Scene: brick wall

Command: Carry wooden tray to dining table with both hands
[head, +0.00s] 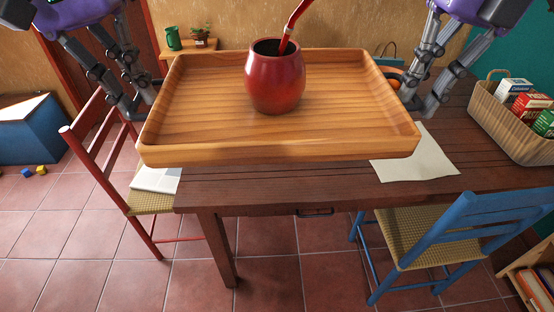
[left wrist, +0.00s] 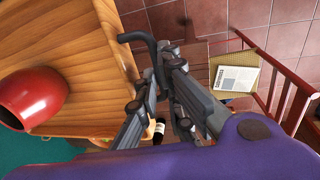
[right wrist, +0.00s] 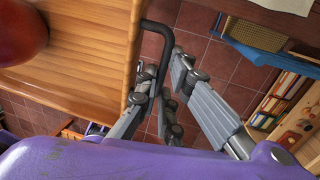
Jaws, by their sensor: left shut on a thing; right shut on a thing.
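The wooden tray (head: 200,95) fills the upper middle of the head view and looks roughly level. A dark red round pot (head: 275,82) with a bent red straw stands upright on it. My left gripper (head: 138,108) is shut on the tray's left dark handle (left wrist: 148,45). My right gripper (head: 412,100) is shut on the right dark handle (right wrist: 160,40). The dark wooden dining table (head: 270,192) shows below and beyond the tray's near edge. Floor shows past the right handle in the right wrist view, so the tray appears raised. The gap to the table is hard to judge.
A wicker basket (head: 508,125) with boxes stands at the table's right. A paper sheet (head: 415,158) lies on the tabletop near the tray's right corner. A red chair (head: 98,150) stands left, with a newspaper (head: 155,179) on its seat. A blue chair (head: 450,235) stands at the front right.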

